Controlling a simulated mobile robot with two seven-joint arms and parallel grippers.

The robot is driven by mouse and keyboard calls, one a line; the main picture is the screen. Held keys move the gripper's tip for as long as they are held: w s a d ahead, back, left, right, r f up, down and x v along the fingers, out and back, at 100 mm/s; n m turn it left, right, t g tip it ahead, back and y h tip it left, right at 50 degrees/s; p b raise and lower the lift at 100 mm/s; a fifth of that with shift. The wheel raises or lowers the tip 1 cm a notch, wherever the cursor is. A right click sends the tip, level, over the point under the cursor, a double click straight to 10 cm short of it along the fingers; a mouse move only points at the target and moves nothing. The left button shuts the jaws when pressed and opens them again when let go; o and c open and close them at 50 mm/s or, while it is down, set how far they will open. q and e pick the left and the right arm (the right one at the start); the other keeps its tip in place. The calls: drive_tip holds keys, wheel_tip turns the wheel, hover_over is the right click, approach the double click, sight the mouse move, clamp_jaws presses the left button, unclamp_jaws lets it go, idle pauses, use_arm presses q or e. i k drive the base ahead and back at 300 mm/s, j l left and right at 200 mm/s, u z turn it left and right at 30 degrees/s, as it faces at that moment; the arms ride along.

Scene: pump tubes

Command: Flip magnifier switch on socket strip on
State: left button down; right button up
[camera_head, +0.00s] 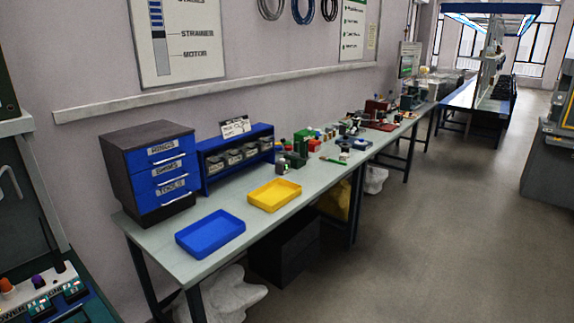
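No socket strip and no magnifier switch can be made out clearly. A pale control panel (42,297) at the lower left carries an orange knob (6,285), a purple knob (38,281) and small dark parts. Its lettering seems to include "POWER", but the frame cuts it off. A long pale rail (215,87) runs along the wall above the workbench; no switches can be made out on it. Small items at the bench's far end are too small to identify. Neither of my grippers is in view.
The long workbench (195,268) holds a blue drawer cabinet (168,157), a blue tray (210,233), a yellow tray (274,194), a blue bin rack (212,146) and several small items. A dark box (284,254) and white bags lie underneath. Open floor (440,240) lies to the right.

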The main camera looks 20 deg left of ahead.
sight(37, 279)
drive_tip(key=i+u, duration=0.25)
drive_tip(key=i, duration=0.2)
drive_tip(key=i+l+u, duration=0.25)
drive_tip(key=i, duration=0.2)
drive_tip(key=i+l+u, duration=0.25)
drive_tip(key=i, duration=0.2)
drive_tip(key=i+l+u, duration=0.15)
drive_tip(key=u, duration=0.2)
drive_tip(key=i+l+u, duration=0.5)
drive_tip(key=u, duration=0.2)
drive_tip(key=i+l+u, duration=0.2)
drive_tip(key=l+u, duration=0.2)
drive_tip(key=l, duration=0.25)
